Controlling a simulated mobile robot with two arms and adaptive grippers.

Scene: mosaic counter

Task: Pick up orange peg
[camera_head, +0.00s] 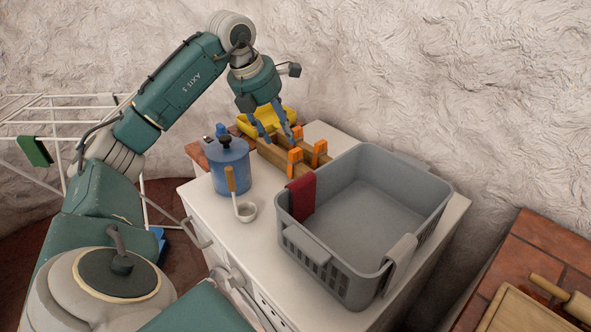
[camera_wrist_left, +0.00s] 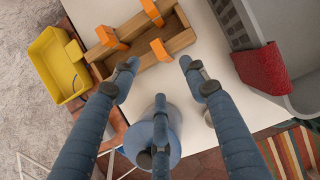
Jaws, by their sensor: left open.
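Several orange pegs are clipped on the walls of a wooden box (camera_head: 270,152). In the head view one peg (camera_head: 295,160) is at the near end, another peg (camera_head: 320,152) to its right, and one peg (camera_head: 297,133) behind. The left wrist view shows them on the box (camera_wrist_left: 186,40) too: a left peg (camera_wrist_left: 111,37), a top peg (camera_wrist_left: 152,12) and a right peg (camera_wrist_left: 159,50). My left gripper (camera_head: 278,136) is open above the box, its blue fingers spread and empty; in its wrist view the fingertips (camera_wrist_left: 158,70) flank the near side of the box. My right gripper is not in view.
A blue lidded pot (camera_head: 231,168) with a ladle (camera_head: 244,210) before it stands left of the box. A yellow bin (camera_head: 250,127) is behind. A large grey basket (camera_head: 345,258) with a red cloth (camera_head: 302,196) fills the right of the white counter (camera_head: 262,245).

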